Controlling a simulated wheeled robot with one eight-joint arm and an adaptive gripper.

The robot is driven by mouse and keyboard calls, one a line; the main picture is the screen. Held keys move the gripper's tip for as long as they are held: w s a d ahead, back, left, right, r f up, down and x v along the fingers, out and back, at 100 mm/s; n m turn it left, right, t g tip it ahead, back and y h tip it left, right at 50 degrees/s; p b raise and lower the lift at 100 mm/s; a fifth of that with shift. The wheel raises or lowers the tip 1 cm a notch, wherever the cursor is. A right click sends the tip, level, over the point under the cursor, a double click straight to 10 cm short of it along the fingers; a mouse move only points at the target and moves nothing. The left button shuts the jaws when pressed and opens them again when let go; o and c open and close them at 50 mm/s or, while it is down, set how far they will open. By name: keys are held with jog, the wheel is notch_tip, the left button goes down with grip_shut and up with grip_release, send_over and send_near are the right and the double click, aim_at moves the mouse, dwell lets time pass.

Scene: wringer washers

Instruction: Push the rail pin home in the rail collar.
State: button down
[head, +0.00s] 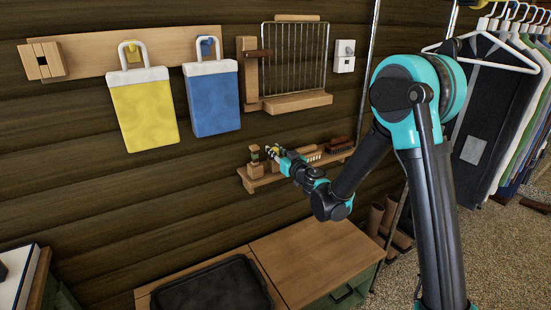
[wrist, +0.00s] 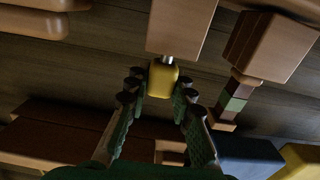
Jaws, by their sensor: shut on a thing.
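The rail pin (wrist: 162,80) has a yellow grip and a short silver shank; it is in the middle of the wrist view. The shank still shows between the grip and a wooden block (wrist: 180,25), which looks like the rail collar. The shank's end is hidden at the block, so I cannot tell its depth. My gripper (wrist: 158,92) is shut on the yellow grip, a finger on each side. In the head view my gripper (head: 272,152) is at the left part of a small wall shelf, with yellow showing at its tip.
The wall shelf (head: 262,181) holds brushes (head: 341,145) and a banded wooden piece (head: 254,154) close to my gripper. A wire rack (head: 298,60) and yellow (head: 147,112) and blue (head: 212,100) bags hang above. A cabinet with a black tray (head: 212,288) stands below.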

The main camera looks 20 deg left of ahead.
jog(key=shift+r, duration=2.95)
jog(key=shift+d, duration=0.1)
